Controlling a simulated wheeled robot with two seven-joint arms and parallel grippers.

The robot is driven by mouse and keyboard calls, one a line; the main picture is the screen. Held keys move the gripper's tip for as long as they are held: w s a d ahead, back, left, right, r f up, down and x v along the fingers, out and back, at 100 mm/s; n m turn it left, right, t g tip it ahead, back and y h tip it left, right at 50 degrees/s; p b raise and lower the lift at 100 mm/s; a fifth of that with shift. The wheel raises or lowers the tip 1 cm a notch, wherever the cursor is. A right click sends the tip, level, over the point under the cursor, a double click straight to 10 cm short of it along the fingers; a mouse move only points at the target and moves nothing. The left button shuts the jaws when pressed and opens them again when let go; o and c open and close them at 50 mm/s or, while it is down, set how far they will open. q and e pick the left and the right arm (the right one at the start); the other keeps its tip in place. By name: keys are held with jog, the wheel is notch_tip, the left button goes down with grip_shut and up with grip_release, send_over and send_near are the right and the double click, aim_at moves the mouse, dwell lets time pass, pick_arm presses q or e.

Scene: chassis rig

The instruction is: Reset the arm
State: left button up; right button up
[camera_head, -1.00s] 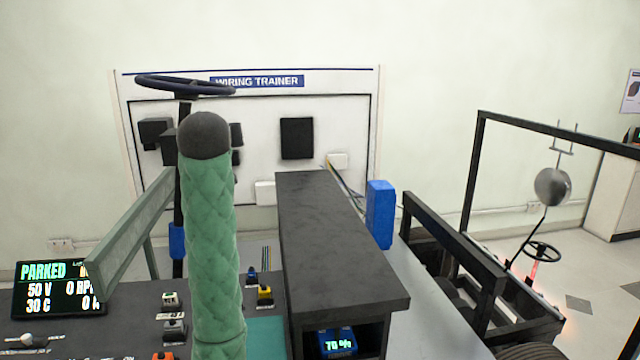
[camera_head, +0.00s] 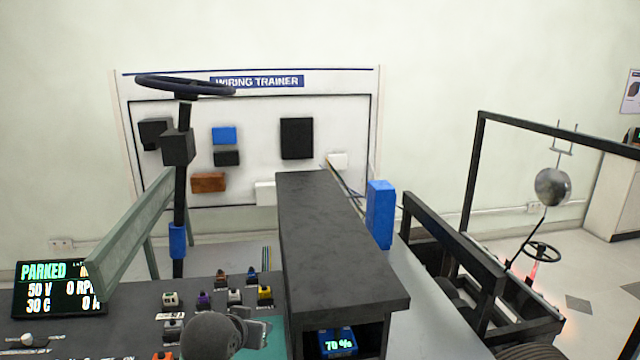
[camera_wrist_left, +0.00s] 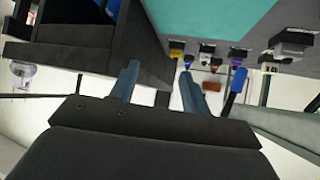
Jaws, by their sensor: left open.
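Part of my left arm (camera_head: 208,338), a dark rounded joint, shows at the bottom of the head view, in front of the control panel. My left gripper (camera_wrist_left: 160,70) shows in the left wrist view with its two blue-grey fingers apart and nothing between them. Beyond the fingertips are a row of small coloured switches and a teal mat (camera_wrist_left: 210,20). My right arm and gripper are not in view.
The control panel (camera_head: 130,310) holds several switches and a display reading PARKED (camera_head: 58,288). A black box-shaped housing (camera_head: 335,240) stands right of the arm. A steering wheel (camera_head: 185,86) and column rise behind the panel. The wiring trainer board (camera_head: 340,130) is at the back.

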pick_arm(q)
jog(key=s+f+g, duration=0.8)
jog(key=s+f, duration=2.1)
jog(key=s, duration=0.4)
jog(key=shift+s+d+f, duration=0.25)
jog(key=shift+s+d, duration=0.05)
jog(key=shift+s, duration=0.05)
jog(key=shift+c, duration=1.2)
jog(key=shift+a, duration=0.15)
